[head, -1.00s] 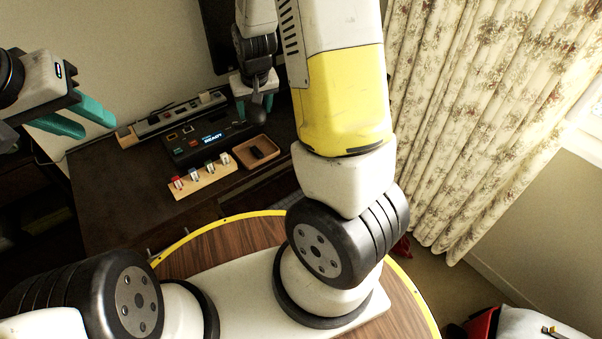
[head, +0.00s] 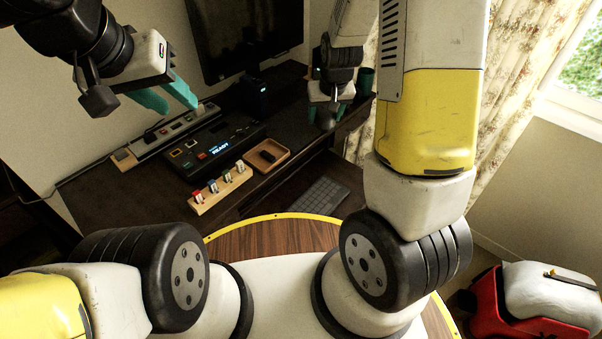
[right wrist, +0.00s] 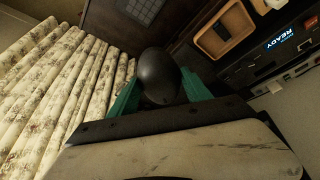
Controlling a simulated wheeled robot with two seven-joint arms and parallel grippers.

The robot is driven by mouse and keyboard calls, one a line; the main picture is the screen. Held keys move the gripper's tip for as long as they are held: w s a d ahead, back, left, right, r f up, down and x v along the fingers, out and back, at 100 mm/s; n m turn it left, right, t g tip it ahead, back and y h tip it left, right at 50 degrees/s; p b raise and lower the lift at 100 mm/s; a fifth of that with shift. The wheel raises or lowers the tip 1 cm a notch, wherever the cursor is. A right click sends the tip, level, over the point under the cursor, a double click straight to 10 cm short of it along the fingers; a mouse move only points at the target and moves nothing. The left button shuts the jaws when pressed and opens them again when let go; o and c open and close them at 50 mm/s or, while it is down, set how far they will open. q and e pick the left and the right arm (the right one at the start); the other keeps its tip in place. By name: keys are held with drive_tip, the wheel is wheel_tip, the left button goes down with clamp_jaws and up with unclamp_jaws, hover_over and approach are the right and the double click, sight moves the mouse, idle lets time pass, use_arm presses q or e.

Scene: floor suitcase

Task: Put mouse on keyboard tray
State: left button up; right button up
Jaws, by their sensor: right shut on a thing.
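The black mouse (right wrist: 158,75) is held between the teal fingers of my right gripper (right wrist: 155,92); it is rounded and dark. In the head view my right gripper (head: 329,112) hangs over the right part of the dark desk, with the mouse (head: 328,119) below it. The keyboard tray (head: 283,190) is a dark pulled-out shelf under the desk's front edge, lower than the gripper, with a grey keyboard (head: 319,195) on it. The keyboard also shows at the top of the right wrist view (right wrist: 143,9). My left gripper (head: 170,102) is open and empty above the desk's left side.
On the desk stand a black console (head: 212,150) with a lit READY display, a wooden rack (head: 221,189) of small coloured pieces, a wooden tray (head: 282,162) holding a dark item, and a monitor (head: 243,35). Curtains (right wrist: 65,75) hang at the right side of the desk.

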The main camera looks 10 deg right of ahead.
drive_tip(key=s+d+f+n+y, duration=0.1)
drive_tip(key=s+d+f+n, duration=0.1)
drive_tip(key=f, duration=0.5)
drive_tip(key=s+d+f+n+y, duration=0.1)
drive_tip(key=s+d+f+n, duration=0.2)
drive_tip(key=s+f, duration=0.3)
drive_tip(key=s+d+f+n+g+y, duration=0.1)
drive_tip(key=s+d+f+n, duration=0.2)
drive_tip(key=f, duration=0.6)
drive_tip(key=shift+s+d+f, duration=0.35)
drive_tip(key=shift+s+d, duration=0.1)
drive_tip(key=shift+d, duration=0.1)
drive_tip(key=shift+w+f, duration=0.15)
drive_tip(key=shift+w, duration=0.05)
hover_over(350, 175)
drive_tip(key=s+d, duration=0.1)
drive_tip(key=shift+s+f, duration=0.15)
drive_tip(key=shift+f, duration=2.35)
drive_tip(key=shift+f, duration=0.1)
drive_tip(key=o, duration=1.4)
